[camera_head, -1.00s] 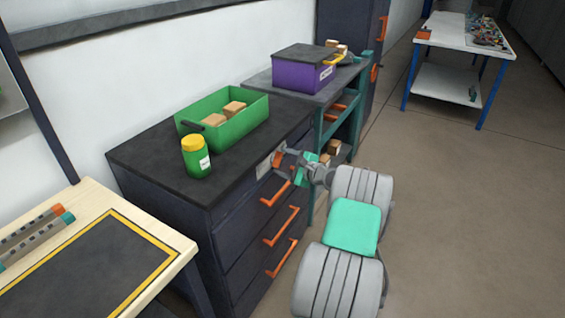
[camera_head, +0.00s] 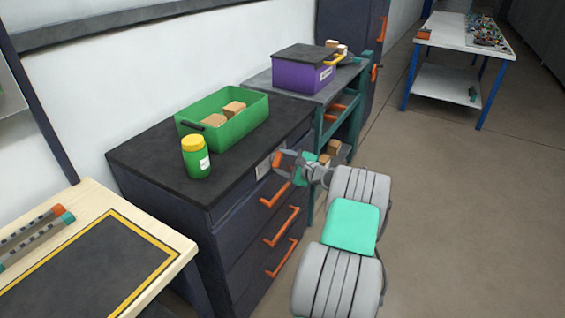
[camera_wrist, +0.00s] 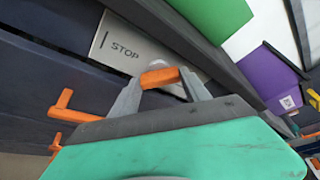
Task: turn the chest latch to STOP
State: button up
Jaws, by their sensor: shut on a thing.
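The chest (camera_head: 230,240) is dark with orange drawer handles, left of centre in the head view. The latch plate (camera_wrist: 118,48) is pale grey with the word STOP on it, on the chest front below the top edge; it shows small in the head view (camera_head: 263,168). The orange latch (camera_wrist: 161,77) lies between the fingertips of my gripper (camera_wrist: 160,84), which is shut on it. The latch lies to the right of the word STOP in the wrist view. Its mount and the rest of the plate are partly hidden by my fingers.
On the chest top stand a green bin (camera_head: 242,124) with wooden blocks and a green jar with a yellow lid (camera_head: 196,158). A purple box (camera_head: 303,72) stands on the shelf unit behind. A drawer handle (camera_wrist: 72,108) sticks out close to my gripper.

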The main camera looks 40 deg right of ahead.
jog(key=shift+f+b, duration=0.15)
jog(key=shift+b, duration=0.25)
jog(key=n+t+b, duration=0.1)
jog(key=n+b, duration=0.1)
jog(key=b, duration=0.1)
jog(key=n+t+h+b, duration=0.1)
jog(key=n+b, duration=0.1)
jog(key=b, duration=0.2)
jog(key=n+b, duration=0.2)
jog(key=b, duration=0.1)
jog(key=shift+a+f+n+t+h+b, duration=0.1)
jog(key=shift+f+n+t+h+b, duration=0.2)
jog(key=shift+t+b, duration=0.1)
jog(key=shift+r, duration=0.1)
jog(key=o, duration=1.1)
jog(key=shift+r, duration=0.1)
